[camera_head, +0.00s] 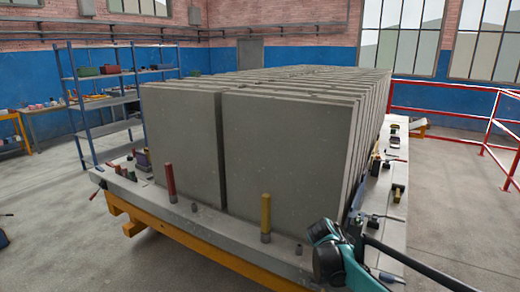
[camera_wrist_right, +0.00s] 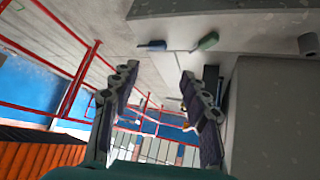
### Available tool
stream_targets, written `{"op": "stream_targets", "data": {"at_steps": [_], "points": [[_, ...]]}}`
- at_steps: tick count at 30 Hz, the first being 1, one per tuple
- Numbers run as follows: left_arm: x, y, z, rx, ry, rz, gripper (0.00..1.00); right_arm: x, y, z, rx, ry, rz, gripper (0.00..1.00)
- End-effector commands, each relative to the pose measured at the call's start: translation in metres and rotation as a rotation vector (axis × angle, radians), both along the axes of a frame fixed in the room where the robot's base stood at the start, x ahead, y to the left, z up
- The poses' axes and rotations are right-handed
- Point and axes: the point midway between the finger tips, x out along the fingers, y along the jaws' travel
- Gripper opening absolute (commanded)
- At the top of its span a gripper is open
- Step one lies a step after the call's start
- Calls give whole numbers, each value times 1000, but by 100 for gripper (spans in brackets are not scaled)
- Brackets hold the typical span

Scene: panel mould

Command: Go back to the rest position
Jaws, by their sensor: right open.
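My right gripper (camera_wrist_right: 158,77) is open in the right wrist view, its two dark fingers spread with nothing between them. In the head view my right arm, teal and black, comes in at the bottom right beside the table's front right corner; its fingers cannot be made out there. My left gripper is in neither view. The panel mould, a block of upright grey panels (camera_head: 290,150), stands on a pale table (camera_head: 190,212) with an orange frame. A red-handled pin (camera_head: 170,182) and a yellow-handled pin (camera_head: 265,215) stand upright at its front edge.
Loose tools (camera_head: 397,192) lie along the table's right side. Red railing (camera_head: 455,115) stands at right; blue shelving (camera_head: 100,100) at left. The floor at right is clear.

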Motion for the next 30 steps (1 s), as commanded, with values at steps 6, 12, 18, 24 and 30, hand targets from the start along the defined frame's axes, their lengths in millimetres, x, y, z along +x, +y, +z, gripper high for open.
{"op": "stream_targets", "data": {"at_steps": [6, 12, 18, 24, 30], "points": [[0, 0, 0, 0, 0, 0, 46, -83, 39, 28, 92, 78, 295, 46], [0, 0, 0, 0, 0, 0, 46, -159, 77, 31, 142, 100, 569, 46], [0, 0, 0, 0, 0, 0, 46, -227, 113, 15, 155, 76, 819, 46], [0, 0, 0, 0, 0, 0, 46, -264, 135, -3, 142, 44, 973, 46], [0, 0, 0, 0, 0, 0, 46, -272, 140, -9, 134, 33, 1016, 47]]}}
